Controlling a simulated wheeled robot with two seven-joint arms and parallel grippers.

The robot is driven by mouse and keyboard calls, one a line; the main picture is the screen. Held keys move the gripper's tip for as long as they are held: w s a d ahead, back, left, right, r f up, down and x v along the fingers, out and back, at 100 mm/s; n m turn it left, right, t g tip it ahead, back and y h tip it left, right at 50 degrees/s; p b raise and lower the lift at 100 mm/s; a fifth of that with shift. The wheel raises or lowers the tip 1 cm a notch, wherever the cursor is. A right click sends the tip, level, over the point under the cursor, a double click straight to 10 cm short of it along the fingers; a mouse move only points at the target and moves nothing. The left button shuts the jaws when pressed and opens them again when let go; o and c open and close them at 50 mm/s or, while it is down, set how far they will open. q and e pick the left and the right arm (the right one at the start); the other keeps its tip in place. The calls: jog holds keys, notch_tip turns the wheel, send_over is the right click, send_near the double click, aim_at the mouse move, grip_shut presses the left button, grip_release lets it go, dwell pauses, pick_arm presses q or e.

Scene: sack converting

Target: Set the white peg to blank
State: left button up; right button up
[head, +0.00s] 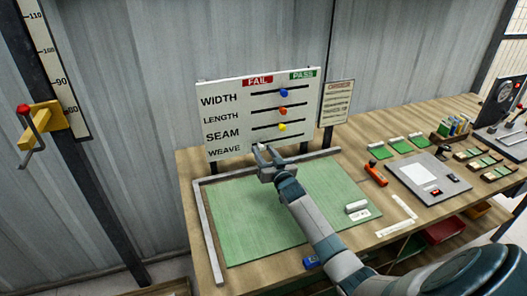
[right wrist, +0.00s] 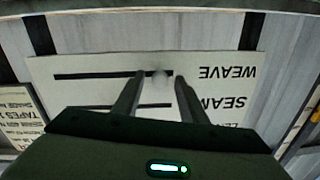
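The white peg (head: 262,146) is on the WEAVE row of the upright board (head: 216,88), toward the label end of its slot, on the FAIL side. The blue peg (head: 284,93), orange peg (head: 282,111) and yellow peg (head: 281,127) are near the middle of their slots. My right gripper (head: 263,149) is at the board by the white peg. In the right wrist view, turned upside down, the blurred white peg (right wrist: 161,77) shows between the two finger ends, with small gaps beside it. The fingers look open. My left gripper is not in view.
A green mat (head: 250,222) with a grey L-shaped rail lies on the table below the board. An order sheet (head: 336,102) stands at the board's right.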

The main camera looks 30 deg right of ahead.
jog(key=shift+w, duration=0.1)
grip_shut()
jog(key=d, duration=0.2)
jog(key=s+d+b, duration=0.1)
jog(key=d, duration=0.2)
jog(key=s+d, duration=0.1)
jog(key=d, duration=0.2)
jog(key=shift+d+f, duration=0.1)
jog(key=shift+d, duration=0.1)
grip_release()
jog(key=shift+s, duration=0.1)
